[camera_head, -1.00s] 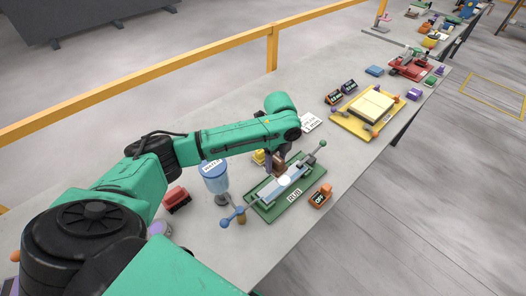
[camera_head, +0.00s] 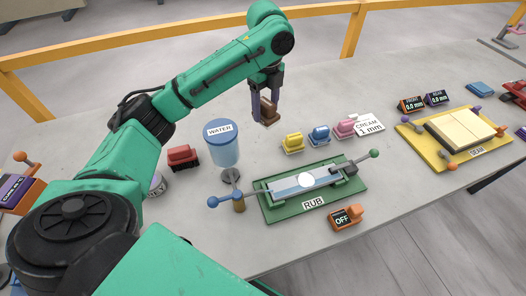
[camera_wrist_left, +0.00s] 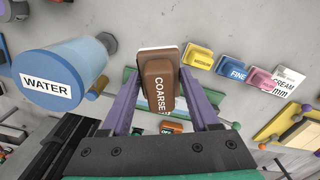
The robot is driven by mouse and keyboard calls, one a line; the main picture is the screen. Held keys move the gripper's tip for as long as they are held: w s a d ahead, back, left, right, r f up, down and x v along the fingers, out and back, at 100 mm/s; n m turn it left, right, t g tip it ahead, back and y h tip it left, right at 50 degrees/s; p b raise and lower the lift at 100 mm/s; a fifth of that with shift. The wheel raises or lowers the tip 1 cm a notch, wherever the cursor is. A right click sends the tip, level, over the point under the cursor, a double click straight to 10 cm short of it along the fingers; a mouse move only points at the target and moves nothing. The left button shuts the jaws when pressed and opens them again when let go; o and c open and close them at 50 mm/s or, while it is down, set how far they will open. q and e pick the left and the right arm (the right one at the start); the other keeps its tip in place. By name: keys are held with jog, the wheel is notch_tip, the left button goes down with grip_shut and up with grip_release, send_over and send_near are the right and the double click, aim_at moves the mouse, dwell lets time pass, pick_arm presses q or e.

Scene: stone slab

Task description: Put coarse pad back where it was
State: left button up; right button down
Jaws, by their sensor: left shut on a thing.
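The brown coarse pad (camera_head: 268,112), labelled COARSE in the left wrist view (camera_wrist_left: 159,82), has a pale underside edge. My left gripper (camera_head: 267,92) is shut on it and holds it above the slab, behind the RUB fixture. To its right on the slab stand the yellow medium pad (camera_head: 293,143), the blue fine pad (camera_head: 319,136) and the pink pad (camera_head: 345,127) in a row. Bare slab shows to the left of the yellow pad. My right gripper is not in view.
The blue WATER container (camera_head: 223,147) stands left of the held pad, with a red block (camera_head: 182,157) beyond it. The green RUB fixture (camera_head: 270,213) lies in front, with an orange OFF switch box (camera_head: 346,217).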

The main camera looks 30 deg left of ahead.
aim_at(266, 120)
pick_arm(q)
notch_tip(266, 120, down, 16)
jog(key=shift+f+p, duration=0.1)
jog(key=shift+p, duration=0.9)
jog(key=shift+f, duration=0.15)
jog(key=shift+f, duration=0.1)
jog(key=o, duration=1.5)
jog(key=shift+c, duration=0.2)
notch_tip(266, 120, up, 12)
jog(key=shift+f+b, duration=0.1)
jog(key=shift+b, duration=1.05)
jog(key=shift+r, duration=0.25)
